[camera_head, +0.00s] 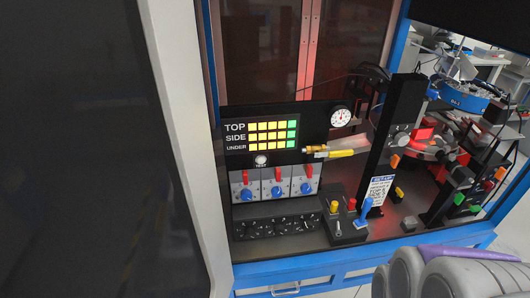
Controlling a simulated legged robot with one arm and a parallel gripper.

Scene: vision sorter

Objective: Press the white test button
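The white test button (261,160) is a small round button on the black panel, above the word TEST and below the light display (272,134). The display has rows marked TOP, SIDE and UNDER, with yellow lights and green ones at the right end. Nothing touches or covers the button. Whether it is pressed in cannot be told at this size. Grey rounded parts with a purple piece, which may be my own arm, show at the bottom right, well apart from the button. No gripper fingers can be made out.
Below the button are red switches over blue knobs (277,193) and a row of black dials (276,227). A brass and yellow fitting (330,152) sticks out to the right, under a round gauge (341,116). A white cabinet edge (185,130) stands close on the left.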

